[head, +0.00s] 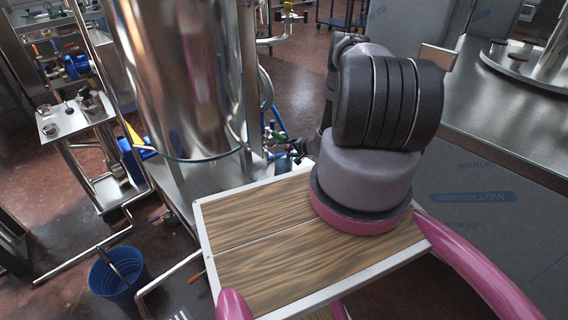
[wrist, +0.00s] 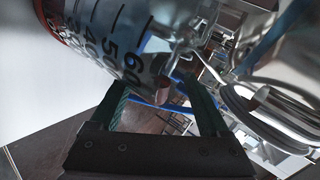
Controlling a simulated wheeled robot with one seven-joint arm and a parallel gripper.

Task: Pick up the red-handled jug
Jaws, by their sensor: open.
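In the wrist view a clear vessel with black graduation marks and numbers (wrist: 112,38) fills the upper left, large and tilted in the picture. A red part (wrist: 52,22) shows along its left edge; I cannot tell whether this is the jug's handle. My gripper (wrist: 158,88) is open, with two dark green fingers spread apart. The vessel's marked lower end is close beyond the fingertips and partly above them; I cannot tell whether they touch. No handle is clearly visible between the fingers. In the head view my arm hides the gripper, and I cannot make out the jug.
A tall steel tank (head: 180,80) stands left of my arm. A grey steel cabinet (head: 475,190) is close on the right. A blue bucket (head: 118,278) sits on the red-brown floor at lower left. A steel cart (head: 75,120) holds small items. Shiny metal parts (wrist: 275,105) crowd the wrist view's right.

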